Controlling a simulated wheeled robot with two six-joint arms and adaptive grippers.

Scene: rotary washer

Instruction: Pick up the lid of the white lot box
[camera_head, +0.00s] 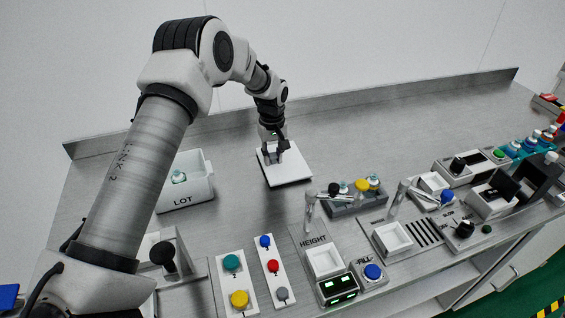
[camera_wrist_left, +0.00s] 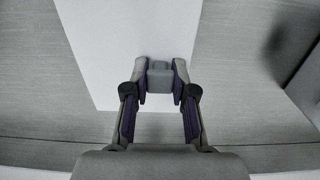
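The white square lid (camera_head: 296,173) is at the middle of the steel counter, apart from the white box marked LOT (camera_head: 184,196). The box is open at the top, with a small pale green-capped item (camera_head: 179,178) inside. My left gripper (camera_head: 275,150) is over the lid. In the left wrist view the lid (camera_wrist_left: 115,45) fills the area below my gripper (camera_wrist_left: 161,80), and its grey knob (camera_wrist_left: 160,77) sits between the two fingertips, which look closed against it. I cannot tell whether the lid touches the counter. My right gripper is not in view.
In front stand panels with coloured buttons (camera_head: 240,299), a HEIGHT station (camera_head: 323,262), a FILL button (camera_head: 372,272) and a vial rack (camera_head: 357,200). Several bottles (camera_head: 530,143) stand at the far right. The counter (camera_head: 390,125) behind and right of the lid is clear.

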